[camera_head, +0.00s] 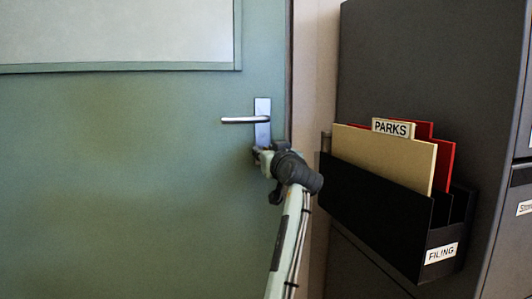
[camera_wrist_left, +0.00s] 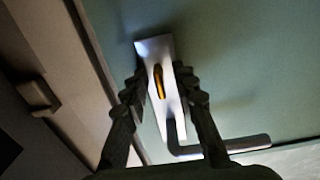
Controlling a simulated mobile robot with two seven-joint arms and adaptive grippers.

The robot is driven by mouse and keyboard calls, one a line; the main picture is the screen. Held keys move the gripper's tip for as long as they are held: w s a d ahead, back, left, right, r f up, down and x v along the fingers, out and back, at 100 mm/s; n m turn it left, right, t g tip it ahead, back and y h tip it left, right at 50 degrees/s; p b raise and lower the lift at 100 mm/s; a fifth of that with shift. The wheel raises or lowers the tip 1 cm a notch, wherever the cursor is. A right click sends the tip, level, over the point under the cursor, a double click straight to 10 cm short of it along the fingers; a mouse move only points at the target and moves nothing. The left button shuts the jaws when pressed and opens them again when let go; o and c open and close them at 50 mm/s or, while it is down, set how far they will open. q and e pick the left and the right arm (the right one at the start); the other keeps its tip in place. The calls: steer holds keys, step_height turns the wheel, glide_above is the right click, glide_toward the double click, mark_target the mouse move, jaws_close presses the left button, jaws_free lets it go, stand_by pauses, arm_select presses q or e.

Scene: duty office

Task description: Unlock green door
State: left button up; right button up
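The green door (camera_head: 120,170) fills the left of the head view and looks closed. It carries a silver lock plate (camera_head: 263,106) with a lever handle (camera_head: 238,120) pointing left, about level. My left gripper (camera_head: 264,152) is at the plate's lower end and hides it. In the left wrist view, the left gripper (camera_wrist_left: 158,82) has its fingers apart on either side of the plate (camera_wrist_left: 154,48). A small gold, elongated piece (camera_wrist_left: 159,82) on the plate lies between the fingertips; I cannot tell if they touch it. The lever (camera_wrist_left: 248,143) also shows there. My right gripper is not in view.
A dark cabinet (camera_head: 400,60) stands right of the door. A black filing holder (camera_head: 375,205) with tan and red folders (camera_head: 385,155) sticks out from it, close to my arm. The door's surface left of the handle is clear.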

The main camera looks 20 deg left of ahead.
arm_select(q)
steer(key=shift+s+d, duration=0.1)
steer(key=v, duration=1.1)
steer(key=shift+s+d, duration=0.2)
steer(key=shift+s, duration=0.15)
